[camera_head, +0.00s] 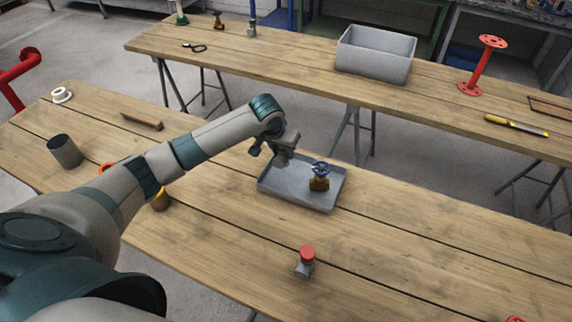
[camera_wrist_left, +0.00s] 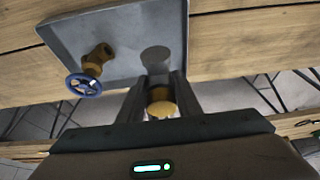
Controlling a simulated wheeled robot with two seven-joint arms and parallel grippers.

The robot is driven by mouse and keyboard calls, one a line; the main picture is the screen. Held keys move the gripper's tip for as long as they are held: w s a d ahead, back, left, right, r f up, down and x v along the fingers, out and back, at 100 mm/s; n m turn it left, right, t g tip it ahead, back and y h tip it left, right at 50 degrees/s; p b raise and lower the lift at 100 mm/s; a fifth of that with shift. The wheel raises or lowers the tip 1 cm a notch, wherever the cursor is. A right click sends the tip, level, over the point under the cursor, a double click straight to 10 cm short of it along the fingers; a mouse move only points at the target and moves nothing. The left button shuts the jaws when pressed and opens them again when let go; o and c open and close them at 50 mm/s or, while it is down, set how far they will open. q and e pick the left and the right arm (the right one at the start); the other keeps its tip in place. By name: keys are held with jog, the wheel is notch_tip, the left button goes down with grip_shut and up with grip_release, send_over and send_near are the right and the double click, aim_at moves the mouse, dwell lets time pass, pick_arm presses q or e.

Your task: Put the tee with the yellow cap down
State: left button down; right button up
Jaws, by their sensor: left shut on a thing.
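My left gripper (camera_head: 284,151) is over the left back part of the grey metal tray (camera_head: 290,200). In the left wrist view its two fingers (camera_wrist_left: 162,95) are shut on the tee with the yellow cap (camera_wrist_left: 161,108). The yellow cap shows between the fingers. A round grey shape (camera_wrist_left: 156,56) lies beyond the fingertips against the tray; I cannot tell if it is part of the tee or a shadow. In the head view the tee is hard to make out, and I cannot tell whether it touches the tray. My right gripper is not in view.
A brass valve with a blue handwheel (camera_head: 319,176) stands in the tray's right part. A red-capped grey tee (camera_head: 305,262) stands in front. A grey cup (camera_head: 65,151) and a yellowish part (camera_head: 160,200) are at left. The table right of the tray is clear.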

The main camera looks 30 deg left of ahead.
aim_at(283, 161)
pick_arm(q)
jog(key=shift+f, duration=1.2)
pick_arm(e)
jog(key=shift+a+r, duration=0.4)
pick_arm(q)
jog(key=shift+p, duration=0.3)
notch_tip(283, 161, down, 3)
jog(key=shift+r+p, duration=0.2)
jog(key=shift+p, duration=0.3)
jog(key=shift+f, duration=0.55)
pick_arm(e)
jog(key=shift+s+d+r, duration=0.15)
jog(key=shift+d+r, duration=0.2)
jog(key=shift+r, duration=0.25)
pick_arm(q)
jog(key=shift+f, duration=0.1)
jog(key=c, duration=1.3)
grip_release()
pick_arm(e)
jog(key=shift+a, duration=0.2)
